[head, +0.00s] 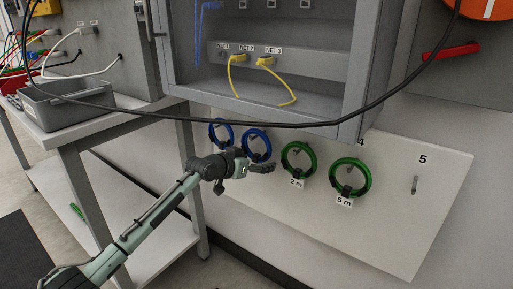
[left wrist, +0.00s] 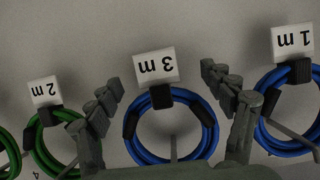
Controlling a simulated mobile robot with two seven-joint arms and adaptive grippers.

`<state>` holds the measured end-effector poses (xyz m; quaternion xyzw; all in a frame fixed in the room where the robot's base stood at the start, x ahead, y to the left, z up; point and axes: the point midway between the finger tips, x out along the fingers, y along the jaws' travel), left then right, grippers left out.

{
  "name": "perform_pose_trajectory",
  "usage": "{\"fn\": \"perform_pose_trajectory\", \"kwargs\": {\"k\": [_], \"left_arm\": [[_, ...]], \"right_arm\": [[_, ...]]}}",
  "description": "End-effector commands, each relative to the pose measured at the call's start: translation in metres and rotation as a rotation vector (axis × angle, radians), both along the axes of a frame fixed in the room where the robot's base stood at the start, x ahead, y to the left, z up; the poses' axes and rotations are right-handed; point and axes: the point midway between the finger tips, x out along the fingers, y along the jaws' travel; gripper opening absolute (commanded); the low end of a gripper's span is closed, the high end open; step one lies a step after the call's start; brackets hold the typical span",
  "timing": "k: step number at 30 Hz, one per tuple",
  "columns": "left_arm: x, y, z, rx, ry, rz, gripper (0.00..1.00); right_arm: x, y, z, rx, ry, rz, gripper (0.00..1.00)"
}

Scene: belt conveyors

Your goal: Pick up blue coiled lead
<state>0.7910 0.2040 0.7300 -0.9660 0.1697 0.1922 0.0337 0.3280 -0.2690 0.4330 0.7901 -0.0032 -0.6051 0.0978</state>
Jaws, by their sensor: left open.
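Two blue coiled leads hang on a white board. One (head: 212,126) is at the left end, and the other (head: 268,149) is beside it, to its right. In the left wrist view, which is upside down, the blue coil tagged 3 m (left wrist: 203,112) is in the middle, and the one tagged 1 m (left wrist: 313,72) is at the right. My left gripper (head: 268,168) is just below the second blue coil. Its fingers (left wrist: 164,86) are spread, appearing on either side of the 3 m coil, with nothing held. My right gripper is not in view.
Green coils tagged 2 m (head: 310,162) and 5 m (head: 366,178) hang to the right on the board (head: 390,235). An empty hook sits under number 5. A grey cabinet (head: 355,75) overhangs above, with a black cable (head: 300,125) drooping across. A workbench (head: 100,124) stands left.

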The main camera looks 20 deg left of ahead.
Motion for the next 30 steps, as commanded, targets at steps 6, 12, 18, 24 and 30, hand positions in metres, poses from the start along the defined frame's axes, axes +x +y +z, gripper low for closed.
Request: {"fn": "perform_pose_trajectory", "kwargs": {"k": [6, 12, 18, 24, 30], "left_arm": [[-0.0001, -0.0001, -0.0001, 0.000, 0.000, 0.000, 0.76], [-0.0002, 0.0001, -0.0001, 0.000, 0.000, 0.000, 0.52], [-0.0002, 0.0001, 0.0002, 0.000, -0.001, 0.000, 0.27], [0.0000, 0.0001, 0.0014, 0.000, -0.003, 0.000, 0.21], [0.0003, 0.0001, 0.0065, 0.000, -0.004, 0.000, 0.21]], "right_arm": [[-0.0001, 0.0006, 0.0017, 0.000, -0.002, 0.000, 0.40], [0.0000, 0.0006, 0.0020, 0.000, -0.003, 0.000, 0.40], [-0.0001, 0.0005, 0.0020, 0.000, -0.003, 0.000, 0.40], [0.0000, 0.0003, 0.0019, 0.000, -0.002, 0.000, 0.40], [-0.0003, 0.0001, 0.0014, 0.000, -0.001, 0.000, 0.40]]}}
